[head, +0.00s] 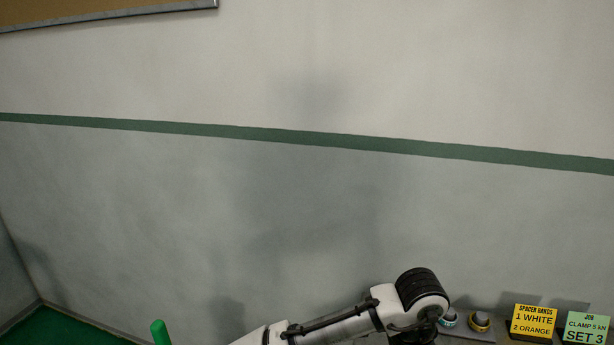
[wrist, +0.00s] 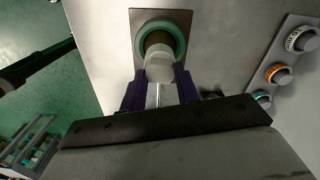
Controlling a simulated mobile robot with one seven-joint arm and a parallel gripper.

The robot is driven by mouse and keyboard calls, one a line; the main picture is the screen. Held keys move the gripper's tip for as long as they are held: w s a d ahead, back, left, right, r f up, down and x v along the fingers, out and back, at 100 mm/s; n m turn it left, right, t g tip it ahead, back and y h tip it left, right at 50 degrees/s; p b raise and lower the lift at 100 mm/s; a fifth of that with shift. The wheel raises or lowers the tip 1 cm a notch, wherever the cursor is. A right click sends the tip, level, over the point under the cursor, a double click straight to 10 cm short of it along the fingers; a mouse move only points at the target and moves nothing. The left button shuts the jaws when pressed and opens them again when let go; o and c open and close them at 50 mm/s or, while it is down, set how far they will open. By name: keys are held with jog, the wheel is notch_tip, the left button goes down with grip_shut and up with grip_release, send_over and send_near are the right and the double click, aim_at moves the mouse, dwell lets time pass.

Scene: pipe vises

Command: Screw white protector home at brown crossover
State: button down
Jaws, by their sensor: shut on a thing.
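In the wrist view my gripper (wrist: 160,88) is shut on the white protector (wrist: 159,66), a pale round piece between its two dark purple fingers. Just beyond the protector is a dark brown pipe end (wrist: 153,38), seemingly the brown crossover, inside a green ring (wrist: 178,33) on a grey-brown plate. The protector overlaps the pipe end in this view. I cannot tell whether the threads are engaged or how deep it sits. In the head view only my arm shows; the gripper, protector and crossover are out of sight.
A grey panel with white (wrist: 302,39), orange (wrist: 278,73) and teal-ringed (wrist: 262,99) knobs lies right. A rack (wrist: 30,145) stands lower left on green floor. In the head view, a yellow spacer-bands sign (head: 534,322) and green job sign (head: 586,328) read "1 WHITE, 2 ORANGE" and "CLAMP 5 kN, SET 3".

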jog(key=c, duration=1.3)
grip_release()
jog(key=shift+r+n+p, duration=0.3)
jog(key=shift+n+p, duration=0.4)
jog(key=shift+p, duration=0.1)
jog(key=n, duration=0.2)
jog(key=shift+f+n+b, duration=0.25)
jog(key=shift+n+b, duration=0.05)
jog(key=n, duration=0.6)
jog(key=shift+c, duration=0.3)
